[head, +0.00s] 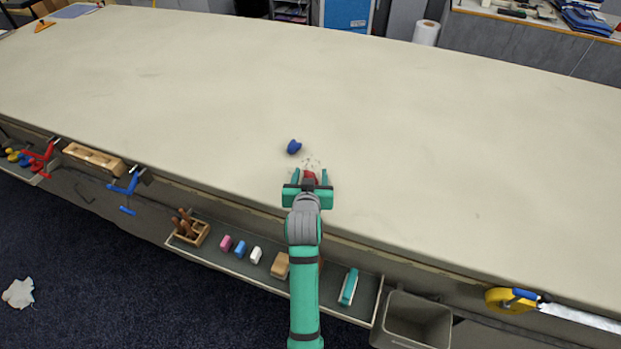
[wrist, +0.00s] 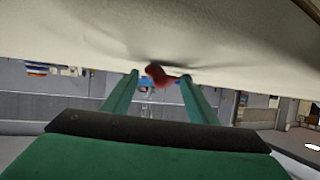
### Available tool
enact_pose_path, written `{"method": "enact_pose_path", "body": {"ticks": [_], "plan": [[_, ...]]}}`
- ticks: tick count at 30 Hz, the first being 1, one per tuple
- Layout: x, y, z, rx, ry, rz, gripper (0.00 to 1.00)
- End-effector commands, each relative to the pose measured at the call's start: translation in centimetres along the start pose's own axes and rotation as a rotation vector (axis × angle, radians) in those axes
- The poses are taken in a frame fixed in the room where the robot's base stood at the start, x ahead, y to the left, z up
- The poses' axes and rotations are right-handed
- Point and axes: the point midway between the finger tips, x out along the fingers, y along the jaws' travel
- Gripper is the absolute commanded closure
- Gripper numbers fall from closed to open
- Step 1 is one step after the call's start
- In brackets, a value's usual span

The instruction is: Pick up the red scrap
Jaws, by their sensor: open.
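The red scrap (head: 310,176) lies on the pale cloth table (head: 430,150) near its front edge. In the head view it sits between the fingers of my gripper (head: 310,178), and the gripper partly hides it. In the wrist view the red scrap (wrist: 160,75) shows at the far end of the gap between the two green fingers of my gripper (wrist: 157,80). The fingers are open and stand on either side of it. The right finger's tip appears very close to it; I cannot tell whether they touch.
A crumpled blue scrap (head: 294,147) lies just beyond my gripper. Small crumbs (head: 312,162) lie beside the red scrap. A tray of items (head: 330,285) and a grey bin (head: 413,322) are below the front edge. The table is clear to both sides.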

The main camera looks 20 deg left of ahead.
Motion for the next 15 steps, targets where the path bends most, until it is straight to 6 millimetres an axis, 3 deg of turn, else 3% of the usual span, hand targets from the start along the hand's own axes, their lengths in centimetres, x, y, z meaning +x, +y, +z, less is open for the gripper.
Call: {"method": "enact_pose_path", "body": {"ticks": [8,13,15], "plan": [[0.30,-0.02,0.02,0.000,0.000,0.000,0.47],[0.29,-0.02,0.03,0.000,0.000,0.000,0.88],[0.28,-0.02,0.03,0.000,0.000,0.000,0.90]]}}
